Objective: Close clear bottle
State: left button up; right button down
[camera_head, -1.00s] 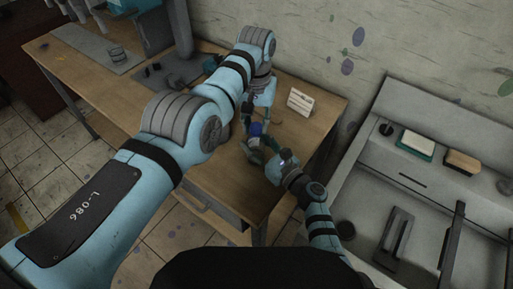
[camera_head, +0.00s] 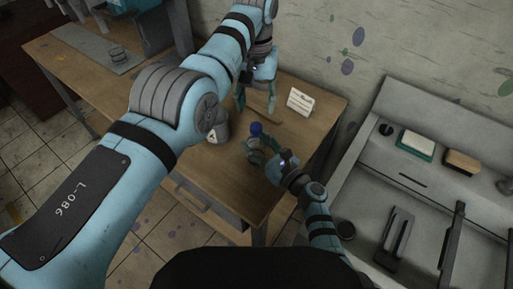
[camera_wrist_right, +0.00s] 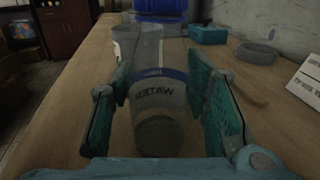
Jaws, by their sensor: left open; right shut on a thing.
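A pale cup (camera_head: 217,131) stands on the wooden table (camera_head: 215,172), left of the bottle. A white sign (camera_head: 300,101) stands at the back right. A grey sink unit is at the right.

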jog(key=c, duration=0.8)
grip_release()
jog(key=shift+f, duration=0.1)
jog(key=v, duration=1.2)
